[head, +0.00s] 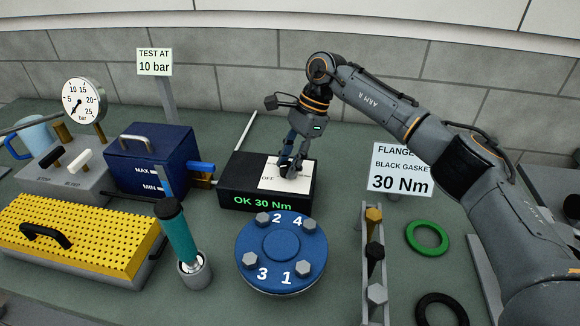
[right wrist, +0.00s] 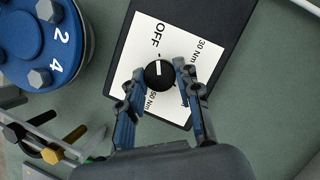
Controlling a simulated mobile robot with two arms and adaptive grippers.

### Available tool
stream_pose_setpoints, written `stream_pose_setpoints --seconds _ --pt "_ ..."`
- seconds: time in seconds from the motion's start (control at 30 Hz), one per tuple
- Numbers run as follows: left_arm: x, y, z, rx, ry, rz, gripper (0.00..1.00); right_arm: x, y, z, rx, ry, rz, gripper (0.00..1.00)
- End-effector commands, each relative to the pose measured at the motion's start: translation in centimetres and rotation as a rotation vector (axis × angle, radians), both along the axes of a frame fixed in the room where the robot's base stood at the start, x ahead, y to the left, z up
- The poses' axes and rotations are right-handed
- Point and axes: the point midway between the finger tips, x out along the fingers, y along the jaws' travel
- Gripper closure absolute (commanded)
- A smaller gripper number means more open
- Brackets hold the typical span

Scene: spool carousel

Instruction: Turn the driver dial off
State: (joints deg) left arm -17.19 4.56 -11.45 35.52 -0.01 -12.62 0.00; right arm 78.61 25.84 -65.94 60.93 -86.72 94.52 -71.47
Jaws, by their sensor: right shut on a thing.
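The driver box (head: 225,190) is black, with a white dial plate (head: 270,172) on top and a green front display reading "OK 30 Nm". In the right wrist view the plate (right wrist: 125,62) carries the labels OFF, 30 Nm and 50 Nm around a round black dial (right wrist: 159,75). The dial's white mark points toward OFF. My right gripper (head: 290,170) reaches down over the plate and mostly hides the dial in the head view. In the right wrist view its fingers (right wrist: 158,77) are shut on the dial from both sides. My left gripper is out of view.
A blue flange (head: 281,243) with numbered bolts stands just in front of the box. A teal-handled driver (head: 178,235) stands upright in a holder. A blue tank (head: 150,155) is left of the box. A bolt rack (head: 373,265) and green ring (head: 427,238) lie right.

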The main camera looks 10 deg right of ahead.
Motion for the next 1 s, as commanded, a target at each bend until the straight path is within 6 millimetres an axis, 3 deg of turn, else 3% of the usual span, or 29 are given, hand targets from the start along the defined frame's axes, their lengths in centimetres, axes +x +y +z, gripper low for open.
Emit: stream_pose_setpoints --seconds 0.67,0.7,0.8,1.0 --pt "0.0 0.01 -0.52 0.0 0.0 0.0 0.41 0.05 0.0 0.0 -0.002 -0.001 0.069 0.98" --pt "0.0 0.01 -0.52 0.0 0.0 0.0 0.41 0.05 0.01 -0.01 -0.002 -0.001 0.069 0.65" --pt "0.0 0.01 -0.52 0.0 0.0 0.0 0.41 0.05 0.01 -0.01 -0.002 -0.001 0.069 0.45" --pt "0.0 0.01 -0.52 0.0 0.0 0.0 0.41 0.04 0.0 -0.02 -0.002 -0.001 0.068 0.44"
